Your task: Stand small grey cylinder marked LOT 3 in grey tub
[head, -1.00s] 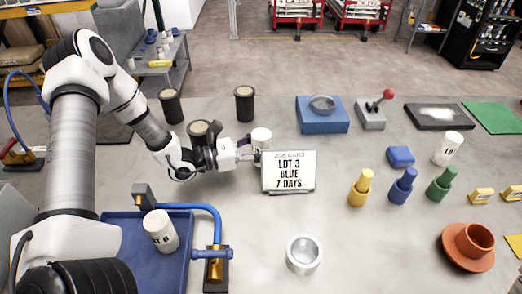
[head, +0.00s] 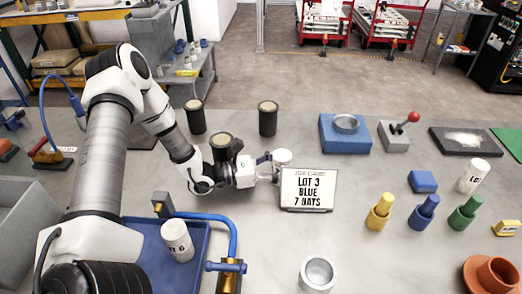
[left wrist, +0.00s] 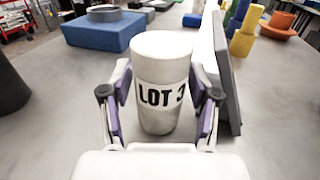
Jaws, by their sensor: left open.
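The small pale grey cylinder marked LOT 3 (left wrist: 162,85) stands upright on the table in the left wrist view. In the head view its top (head: 282,156) shows behind the job card (head: 308,189), which hides its lower part. My left gripper (head: 271,167) is open at the cylinder. In the left wrist view the fingers of my left gripper (left wrist: 160,100) stand on either side of the cylinder, with small gaps visible. A grey tub (head: 18,235) is at the left edge of the head view, partly cut off. My right gripper is not in view.
The card's grey back (left wrist: 224,75) stands close beside the right finger. Dark pots (head: 268,118) stand behind the arm. A blue tray (head: 200,245) holds another marked white cylinder (head: 177,240), with a blue pipe beside it. A metal cup (head: 318,272) stands in front.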

